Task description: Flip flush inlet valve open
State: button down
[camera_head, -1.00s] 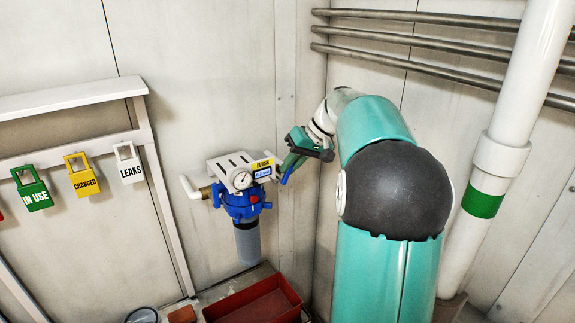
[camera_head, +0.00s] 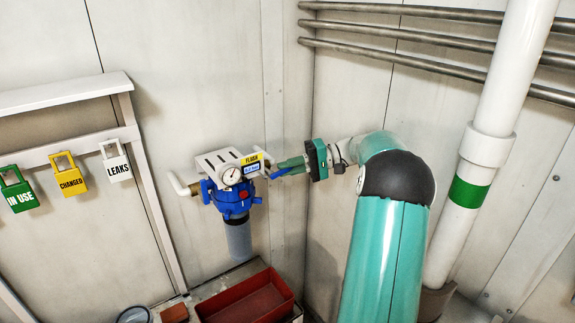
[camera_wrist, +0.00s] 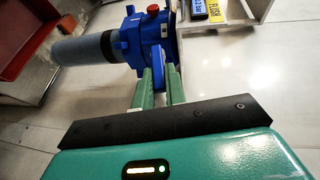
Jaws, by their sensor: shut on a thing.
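The blue flush filter housing (camera_head: 232,197) with a grey bowl hangs on the wall under a white bracket with a gauge and a yellow FLUSH label (camera_head: 251,161). My gripper (camera_head: 281,169) reaches it from the right. Its green fingers are shut on the blue valve handle (camera_head: 276,174) at the bracket's right side. In the wrist view, the fingers (camera_wrist: 161,75) close around the blue handle (camera_wrist: 174,80), beside the blue housing (camera_wrist: 134,42). The fingers partly hide the handle, so its exact angle is hard to tell.
Green, yellow and white tags (camera_head: 117,163) hang on a rail at the left. Grey pipes (camera_head: 430,32) run along the right wall, and a white vertical pipe (camera_head: 489,140) stands right of my arm.

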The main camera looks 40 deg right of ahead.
jog(key=shift+f+m+t+y, duration=0.4)
jog(key=shift+y, duration=0.5)
jog(key=c, duration=1.7)
grip_release()
jog(key=shift+f, duration=0.1)
notch_tip(320, 180, up, 3)
jog(key=s+a+r, duration=0.2)
jog(key=s+r, duration=0.1)
jog(key=s, duration=0.1)
jog(key=s+a+r, duration=0.2)
jog(key=s+r, duration=0.1)
jog(key=s, duration=0.1)
jog(key=s+a+r, duration=0.3)
jog(key=s+r, duration=0.1)
